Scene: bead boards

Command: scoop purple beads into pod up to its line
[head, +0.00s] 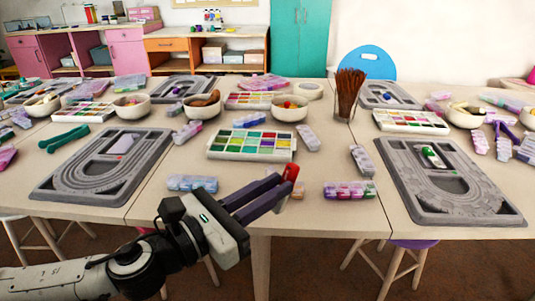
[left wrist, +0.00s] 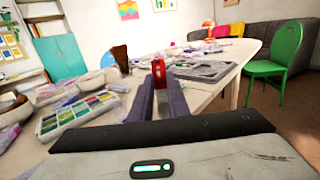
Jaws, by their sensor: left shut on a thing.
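My left gripper (head: 280,186) reaches over the front edge of the table, its dark fingers shut on a small red thing (head: 291,172). The red thing also shows upright between the fingertips (left wrist: 160,95) in the left wrist view (left wrist: 158,72). I cannot tell whether it is a scoop or a pod. A white tray of coloured bead compartments (head: 250,157) lies beyond the gripper. A row of small clear pods with red and purple contents (head: 349,190) lies to the right, and a paler row (head: 192,184) to the left. No fill line can be made out. My right gripper is out of view.
Grey bead boards lie left (head: 60,185) and right (head: 480,203). White bowls (head: 290,113) and a glass of brown sticks (head: 346,104) stand behind the tray. Bare tabletop (head: 320,165) shows right of the tray. A green chair (left wrist: 278,62) stands beyond the table.

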